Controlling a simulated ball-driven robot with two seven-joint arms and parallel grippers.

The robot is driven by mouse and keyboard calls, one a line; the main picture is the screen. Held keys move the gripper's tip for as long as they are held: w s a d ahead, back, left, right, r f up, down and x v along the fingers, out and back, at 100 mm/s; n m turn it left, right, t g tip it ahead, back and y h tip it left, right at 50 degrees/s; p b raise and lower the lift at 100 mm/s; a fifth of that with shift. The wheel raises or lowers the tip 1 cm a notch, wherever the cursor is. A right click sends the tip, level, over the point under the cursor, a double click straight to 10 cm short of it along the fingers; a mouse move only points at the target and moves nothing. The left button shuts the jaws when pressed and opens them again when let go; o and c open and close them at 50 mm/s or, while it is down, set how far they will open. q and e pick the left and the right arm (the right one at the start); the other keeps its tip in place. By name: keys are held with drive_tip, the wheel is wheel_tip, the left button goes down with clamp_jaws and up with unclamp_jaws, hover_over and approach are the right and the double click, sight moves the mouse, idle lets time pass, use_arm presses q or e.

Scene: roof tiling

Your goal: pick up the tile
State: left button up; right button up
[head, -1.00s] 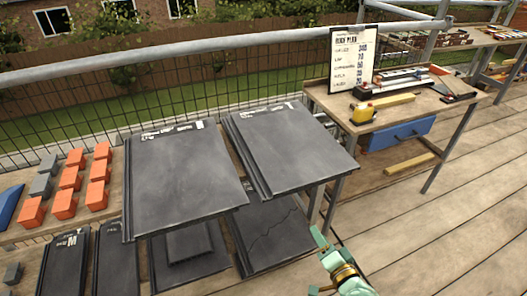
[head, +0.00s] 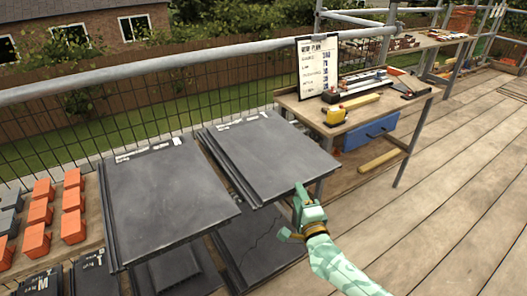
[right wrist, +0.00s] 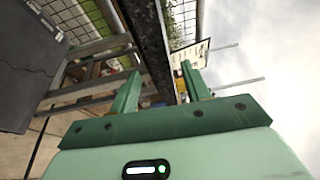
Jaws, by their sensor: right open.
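Two large dark grey tiles lie side by side on the upper rack, a right tile (head: 270,155) and a left tile (head: 165,200). My right gripper (head: 292,213) is open at the near right edge of the right tile. In the right wrist view, the dark tile edge (right wrist: 150,40) runs between the open fingers (right wrist: 160,84), neither finger clearly touching it. I cannot tell how deep the edge reaches between them. A cracked tile (head: 262,245) lies below on the lower level. My left gripper is not in view.
A workbench (head: 300,104) with a yellow item (head: 335,115), tools and a printed board (head: 318,65) stands beyond the tiles. A blue box (head: 370,131) sits under it. Orange blocks (head: 38,212) are at the left. The deck at right is clear.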

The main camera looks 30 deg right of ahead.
sight(293, 183)
drive_tip(key=b+x, duration=0.2)
drive_tip(key=x, duration=0.3)
drive_tip(key=shift+w+d+f, duration=0.1)
drive_tip(key=shift+w+d, duration=0.15)
drive_tip(key=shift+w, duration=0.3)
clamp_jaws()
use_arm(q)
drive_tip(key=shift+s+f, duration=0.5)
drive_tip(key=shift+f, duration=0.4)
use_arm(e)
drive_tip(key=shift+s, duration=0.1)
drive_tip(key=shift+r, duration=0.25)
